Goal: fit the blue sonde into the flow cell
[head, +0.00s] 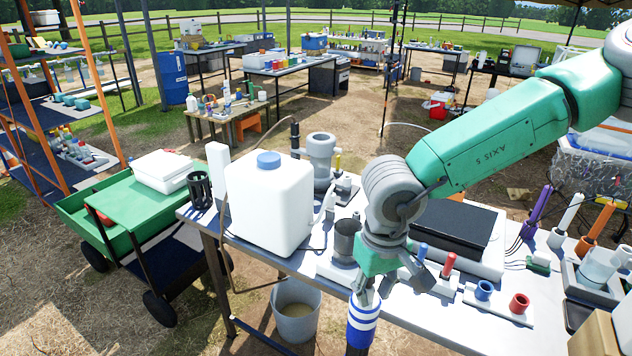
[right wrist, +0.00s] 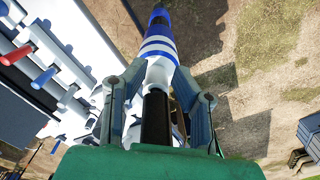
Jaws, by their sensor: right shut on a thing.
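The blue sonde (head: 362,322) has white bands and a dark lower end. My right gripper (head: 364,292) is shut on its upper part and holds it roughly upright at the table's front edge. In the right wrist view the sonde (right wrist: 159,48) runs away from between the fingers (right wrist: 157,98), with ground and table edge behind it. A grey, wide-rimmed cylindrical vessel (head: 321,150) stands at the back of the table, behind the white jug; it looks like the flow cell, but I cannot be sure. It is well apart from the sonde. My left gripper is not in view.
A white jug with a blue cap (head: 268,205) and a grey cup (head: 346,240) stand on the table left of my right arm. A black-topped box (head: 455,230) lies behind it. A rack with blue and red pieces (head: 500,302) is to the right. A bucket (head: 296,310) stands below.

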